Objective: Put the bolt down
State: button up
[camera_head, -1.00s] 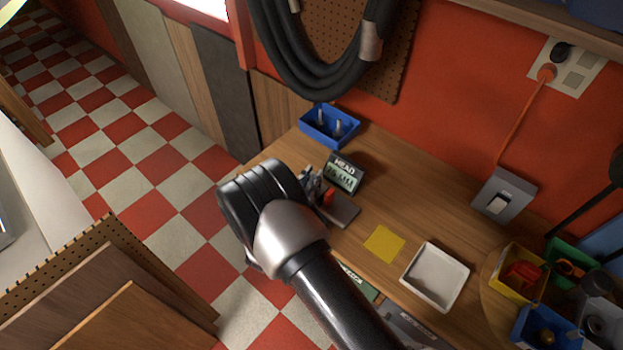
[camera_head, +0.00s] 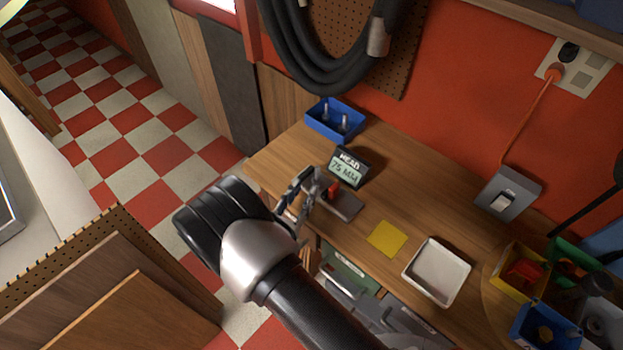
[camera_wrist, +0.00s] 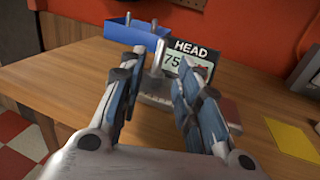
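My gripper (camera_head: 297,190) is over the near edge of the wooden bench, beside a grey gauge plate (camera_head: 348,208) with a red block (camera_head: 333,189). In the wrist view my gripper (camera_wrist: 158,62) has its two blue-padded fingers apart. An upright metal piece (camera_wrist: 157,57) that looks like a bolt shows in the gap, with space on both sides; I cannot tell its exact depth. Behind it stands a display (camera_wrist: 187,61) reading HEAD 75 MM, also in the head view (camera_head: 349,167). A blue bin (camera_head: 321,116) holds two upright bolts.
A yellow square (camera_head: 386,239) and a white tray (camera_head: 463,275), which looks empty, lie to the right on the bench. Coloured bins (camera_head: 520,292) crowd the far right. A grey switch box (camera_head: 507,194) is by the red wall.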

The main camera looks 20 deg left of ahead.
jog(key=shift+s+a, duration=0.2)
jog(key=shift+s, duration=1.6)
jog(key=w+d+r+m+g+h, duration=0.5)
jog(key=d+r+m+h, duration=0.3)
jog(key=d+r, duration=0.4)
jog(key=s+d+r+m+g+h, duration=0.1)
jog(key=d+r+m+g, duration=0.35)
jog(key=d, duration=0.25)
jog(key=s+d+r+m+g, duration=0.2)
jog(key=d+r+m+g, duration=0.1)
jog(key=d+m, duration=0.3)
jog(key=s+d+r+m+g+y, duration=0.5)
jog(key=s+d+m, duration=0.3)
jog(key=s+d, duration=0.2)
jog(key=s+a+r+m+t+y, duration=0.1)
jog(key=s+r+m+t+y, duration=0.3)
jog(key=s+m+y, duration=0.2)
jog(key=shift+s+a+r+m+y, duration=0.35)
jog(key=shift+s+m, duration=0.35)
jog(key=shift+m, duration=0.25)
jog(key=shift+f, duration=0.1)
